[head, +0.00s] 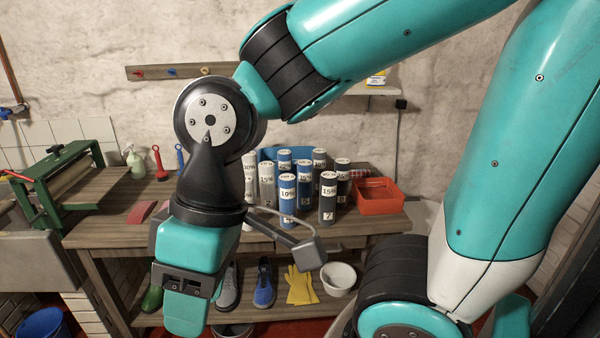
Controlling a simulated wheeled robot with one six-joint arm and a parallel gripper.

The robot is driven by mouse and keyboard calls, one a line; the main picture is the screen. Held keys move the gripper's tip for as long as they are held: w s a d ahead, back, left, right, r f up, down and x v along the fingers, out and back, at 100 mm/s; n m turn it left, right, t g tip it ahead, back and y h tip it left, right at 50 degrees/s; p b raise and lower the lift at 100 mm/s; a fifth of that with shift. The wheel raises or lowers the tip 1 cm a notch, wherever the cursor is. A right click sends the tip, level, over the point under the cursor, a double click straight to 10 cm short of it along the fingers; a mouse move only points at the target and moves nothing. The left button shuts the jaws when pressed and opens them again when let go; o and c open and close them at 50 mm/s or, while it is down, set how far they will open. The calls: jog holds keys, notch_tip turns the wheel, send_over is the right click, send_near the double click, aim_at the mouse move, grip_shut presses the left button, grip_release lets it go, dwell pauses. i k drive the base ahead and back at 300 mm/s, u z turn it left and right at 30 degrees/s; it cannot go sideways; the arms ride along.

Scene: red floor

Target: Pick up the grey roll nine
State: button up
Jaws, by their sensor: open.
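Several upright rolls with white labels stand close together on the wooden workbench (115,205). Two pale grey-white rolls, a left one (249,184) and one beside it (266,192), stand at the left of the group. Blue rolls (287,214) stand in the middle. I cannot read a nine on any roll. My gripper (185,314) hangs to the left and nearer the camera, pointing down, open and apart from the rolls. My wrist hides part of the bench.
A red crate (380,205) stands just right of the rolls, and a blue container (268,153) stands behind them. A green press (65,175) is at the left. Shoes, yellow gloves (301,286) and a white bowl (339,280) are on the lower shelf.

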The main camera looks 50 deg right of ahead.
aim_at(319, 155)
jog(key=i, duration=0.9)
jog(key=z, duration=0.75)
jog(key=i, duration=0.6)
jog(key=z, duration=1.1)
jog(key=i, duration=0.3)
jog(key=z, duration=0.3)
